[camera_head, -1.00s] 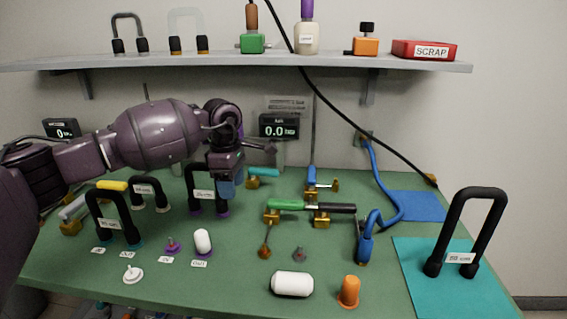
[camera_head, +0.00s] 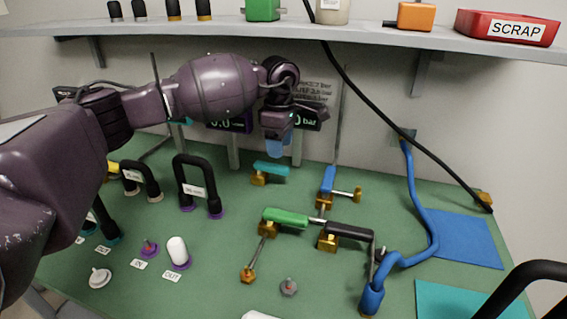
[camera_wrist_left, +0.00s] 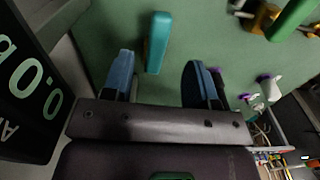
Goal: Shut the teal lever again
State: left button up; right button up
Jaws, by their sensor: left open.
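The teal lever (camera_head: 270,168) is a short handle on a brass valve body (camera_head: 258,180) at the back of the green table. It lies roughly left to right in the head view. My left gripper (camera_head: 276,147) hangs just above and behind it in that view, apart from it. In the left wrist view the teal lever (camera_wrist_left: 158,43) shows beyond the blue fingertips, nearer the left finger. The gripper (camera_wrist_left: 159,78) is open with nothing between its fingers. My right gripper is not in view.
A blue-handled valve (camera_head: 328,180), a green-handled valve (camera_head: 286,217) and a black-handled valve (camera_head: 349,231) stand to the right. A black-handled arch (camera_head: 194,185) stands to the left. A display box (camera_wrist_left: 24,90) is close beside my left gripper. The shelf (camera_head: 330,33) hangs above.

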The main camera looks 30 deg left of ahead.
aim_at(280, 167)
pick_arm(q)
notch_tip(280, 167, down, 7)
jog(key=shift+r+b, duration=0.15)
jog(key=shift+b, duration=0.4)
jog(key=shift+r, duration=0.1)
grip_shut()
